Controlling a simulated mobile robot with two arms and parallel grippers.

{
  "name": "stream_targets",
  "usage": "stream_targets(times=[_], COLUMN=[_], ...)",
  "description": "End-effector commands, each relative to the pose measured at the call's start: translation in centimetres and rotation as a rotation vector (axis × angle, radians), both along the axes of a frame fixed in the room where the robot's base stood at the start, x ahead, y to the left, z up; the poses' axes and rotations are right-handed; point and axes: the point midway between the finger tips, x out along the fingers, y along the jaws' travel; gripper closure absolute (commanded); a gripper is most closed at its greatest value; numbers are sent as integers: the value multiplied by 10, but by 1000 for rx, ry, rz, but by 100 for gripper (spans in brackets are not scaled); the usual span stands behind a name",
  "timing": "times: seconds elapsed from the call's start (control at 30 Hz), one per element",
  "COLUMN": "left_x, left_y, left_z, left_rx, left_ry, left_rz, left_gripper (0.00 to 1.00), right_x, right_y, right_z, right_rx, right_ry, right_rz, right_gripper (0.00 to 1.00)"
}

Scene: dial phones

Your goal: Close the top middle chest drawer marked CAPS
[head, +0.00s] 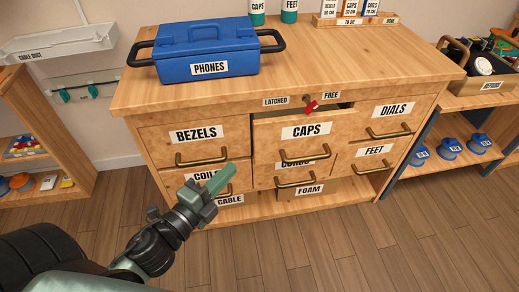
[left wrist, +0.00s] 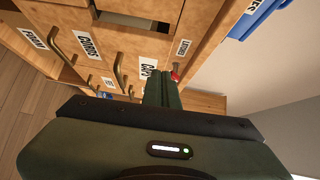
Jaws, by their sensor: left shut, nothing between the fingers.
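The CAPS drawer (head: 290,133) is the top middle one of the wooden chest. It stands pulled out past the BEZELS and DIALS drawers, with a dark gap over its right part. Its brass handle (head: 305,156) hangs below the label. My left gripper (head: 222,177) is shut and empty, in front of the chest, left of and below the CAPS front; in the picture it overlaps the COILS drawer. In the left wrist view the shut fingers (left wrist: 163,88) partly cover the CAPS label (left wrist: 147,70). I cannot tell whether they touch anything. My right gripper is not in view.
A red lever (head: 311,107) sits above the CAPS drawer by the LATCHED and FREE labels. The BEZELS drawer (head: 165,140) and DIALS drawer (head: 370,122) flank it. A blue PHONES box (head: 205,62) stands on the chest top. Floor in front (head: 330,245) is clear.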

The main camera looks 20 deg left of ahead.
Motion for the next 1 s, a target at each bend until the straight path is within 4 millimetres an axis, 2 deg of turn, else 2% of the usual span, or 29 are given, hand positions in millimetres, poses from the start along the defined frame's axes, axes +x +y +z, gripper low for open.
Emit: stream_targets(times=[0.13, 0.27, 0.8, 1.0], left_x=[0, 11, 97, 120], left_y=[-6, -8, -24, -8], left_z=[13, 16, 15, 12], left_rx=[28, 27, 26, 28], left_ry=[-39, -41, -40, -36], left_rz=[-18, -19, -15, -15], left_gripper=[100, 100, 100, 100], right_x=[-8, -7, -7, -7], right_y=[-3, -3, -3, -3], right_z=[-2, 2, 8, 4], right_rx=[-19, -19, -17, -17], right_ry=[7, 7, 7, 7], right_rz=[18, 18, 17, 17], right_gripper=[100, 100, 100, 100])
